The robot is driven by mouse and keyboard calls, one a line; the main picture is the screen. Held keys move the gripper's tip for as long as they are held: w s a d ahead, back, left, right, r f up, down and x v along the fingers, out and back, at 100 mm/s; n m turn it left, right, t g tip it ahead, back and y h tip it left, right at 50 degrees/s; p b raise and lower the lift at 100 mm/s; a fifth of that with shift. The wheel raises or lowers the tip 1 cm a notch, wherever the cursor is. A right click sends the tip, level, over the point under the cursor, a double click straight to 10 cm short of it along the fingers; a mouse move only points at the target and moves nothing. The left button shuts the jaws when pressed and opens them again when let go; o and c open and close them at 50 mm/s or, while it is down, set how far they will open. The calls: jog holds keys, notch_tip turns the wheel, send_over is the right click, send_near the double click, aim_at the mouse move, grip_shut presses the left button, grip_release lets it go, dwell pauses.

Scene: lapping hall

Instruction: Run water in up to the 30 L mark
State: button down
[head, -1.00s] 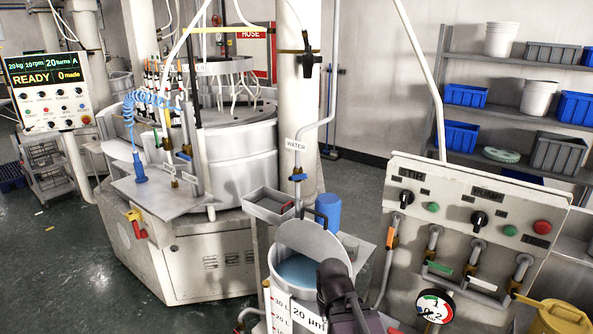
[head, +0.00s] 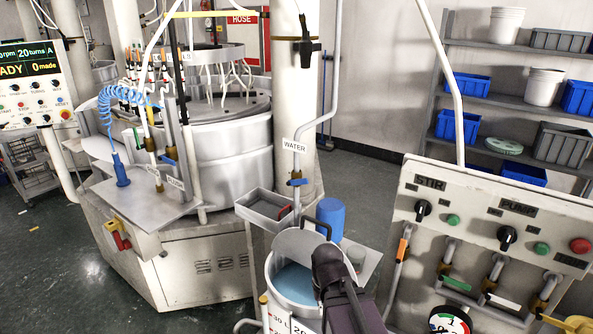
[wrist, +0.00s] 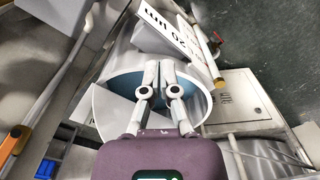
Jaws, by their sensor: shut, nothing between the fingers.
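A steel tank (head: 277,292) stands at the bottom middle of the head view, its grey lid (head: 296,243) partly raised. Blue water (head: 294,281) shows inside; its level against the marks cannot be read. The 30 L mark (head: 278,319) is at the picture's bottom edge. A water pipe (head: 298,205) labelled WATER (head: 293,145) comes down behind the tank, with a blue-handled valve (head: 297,182). My gripper (wrist: 159,66) is shut and empty. In the wrist view its fingers overlap the tank opening; contact with the rim cannot be told. In the head view its fingertips are hidden.
A grey tray (head: 265,206) and blue cup (head: 330,217) stand behind the tank. A control panel (head: 490,225) with knobs, buttons, pipes and a gauge (head: 450,322) is at right. A large lapping machine (head: 215,165) fills the left. Open floor (head: 70,270) lies at left front.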

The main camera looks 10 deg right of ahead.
aim_at(298, 182)
jog(key=shift+w+a, duration=0.1)
jog(key=shift+w, duration=0.05)
jog(key=w+a+r+m+t+h+p, duration=0.1)
jog(key=w+a+r+m+h+p, duration=0.1)
jog(key=w+r+p, duration=0.6)
jog(key=w+a+r+m+t+h+p, duration=0.1)
jog(key=w+a+r+h+p, duration=0.3)
jog(key=w+r+p, duration=0.5)
jog(key=w+a+r+m+t+h+p, duration=0.2)
jog(key=w+r+p, duration=0.6)
jog(key=w+r, duration=0.7)
jog(key=w+a+m+h, duration=0.1)
jog(key=w, duration=0.1)
jog(key=shift+w+a+m, duration=0.35)
jog(key=shift+w+m, duration=0.05)
jog(key=shift+d+f, duration=0.1)
jog(key=shift+f, duration=0.05)
